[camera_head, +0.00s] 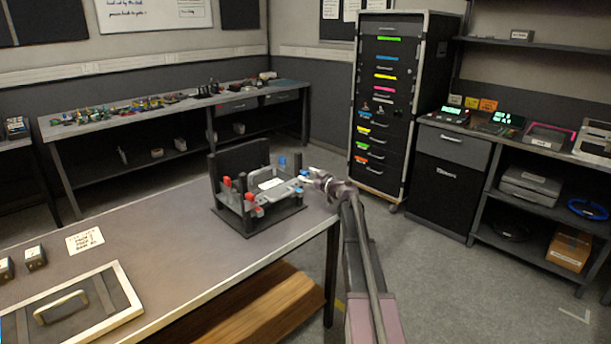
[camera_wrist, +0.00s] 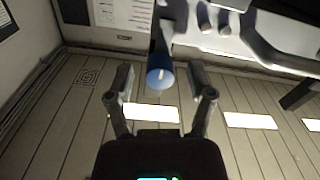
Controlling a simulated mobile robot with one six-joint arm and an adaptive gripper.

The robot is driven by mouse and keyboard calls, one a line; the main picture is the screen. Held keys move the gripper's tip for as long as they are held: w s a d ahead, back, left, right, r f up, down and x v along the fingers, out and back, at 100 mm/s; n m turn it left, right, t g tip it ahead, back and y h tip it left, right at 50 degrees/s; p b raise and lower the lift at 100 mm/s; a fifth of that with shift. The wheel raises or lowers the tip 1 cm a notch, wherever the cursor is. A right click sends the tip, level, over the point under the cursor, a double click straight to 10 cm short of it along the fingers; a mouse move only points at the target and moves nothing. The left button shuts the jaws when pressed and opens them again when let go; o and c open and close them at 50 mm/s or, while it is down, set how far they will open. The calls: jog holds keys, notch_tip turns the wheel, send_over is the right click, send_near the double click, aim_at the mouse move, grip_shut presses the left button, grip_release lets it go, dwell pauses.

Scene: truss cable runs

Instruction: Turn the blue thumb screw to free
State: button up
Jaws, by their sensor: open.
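The blue thumb screw (camera_wrist: 160,77) shows in the wrist view as a round blue knob with a short pale line on its face. It sits between the spread fingers of my gripper (camera_wrist: 162,88), with gaps visible on both sides. In the head view my gripper (camera_head: 314,175) is at the right side of a dark fixture (camera_head: 222,211). A blue spot (camera_head: 303,173) there, right at the fingers, appears to be this screw. Another blue part (camera_head: 282,160) stands higher at the fixture's back. My gripper is open and holds nothing.
The fixture also carries red knobs (camera_head: 227,182) and a light grey piece (camera_head: 271,184). It stands at the far right corner of the bench (camera_head: 160,235). A framed panel with a handle (camera_head: 62,307) lies at the front left. A drawer cabinet (camera_head: 385,110) stands behind.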

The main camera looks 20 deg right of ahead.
jog(key=shift+w+a, duration=0.2)
jog(key=shift+w, duration=0.3)
grip_shut()
jog(key=shift+a, duration=0.1)
jog(key=shift+m, duration=3.7)
